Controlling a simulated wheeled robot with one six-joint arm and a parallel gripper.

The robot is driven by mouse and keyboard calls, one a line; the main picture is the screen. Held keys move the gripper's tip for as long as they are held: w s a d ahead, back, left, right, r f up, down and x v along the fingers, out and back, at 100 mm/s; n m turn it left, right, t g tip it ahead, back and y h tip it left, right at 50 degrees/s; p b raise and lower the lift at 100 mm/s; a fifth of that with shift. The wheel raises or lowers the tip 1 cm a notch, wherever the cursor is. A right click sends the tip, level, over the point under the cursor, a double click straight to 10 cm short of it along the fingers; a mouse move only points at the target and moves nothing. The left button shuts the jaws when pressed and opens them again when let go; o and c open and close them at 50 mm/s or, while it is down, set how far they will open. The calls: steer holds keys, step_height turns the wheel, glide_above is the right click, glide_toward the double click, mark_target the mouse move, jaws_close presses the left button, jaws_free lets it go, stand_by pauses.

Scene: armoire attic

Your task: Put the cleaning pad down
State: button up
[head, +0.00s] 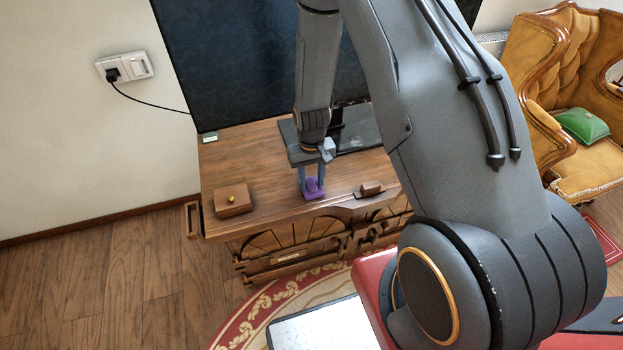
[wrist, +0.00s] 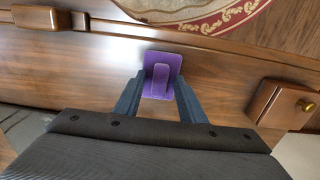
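The purple cleaning pad (head: 314,194) appears to lie flat on the wooden cabinet top (head: 264,166), near its front edge. In the wrist view the pad (wrist: 160,61) shows its raised handle facing my gripper. My gripper (head: 311,184) points down over the pad. In the wrist view its two fingers (wrist: 160,80) stand apart on either side of the handle, with a visible gap on each side. The gripper looks open. Contact between the pad's underside and the wood is hidden.
A small wooden box with a yellow knob (head: 233,200) stands left on the cabinet top. A small wooden block (head: 371,188) sits right of the pad. A dark screen (head: 245,60) stands behind. Bare wood lies between box and pad.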

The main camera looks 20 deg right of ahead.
mark_target(311, 183)
step_height(311, 183, up, 11)
steer(key=b, duration=0.2)
steer(key=s+r, duration=1.6)
steer(key=s, duration=0.1)
steer(key=shift+s, duration=0.15)
steer(key=shift+r, duration=0.1)
stand_by(0.7)
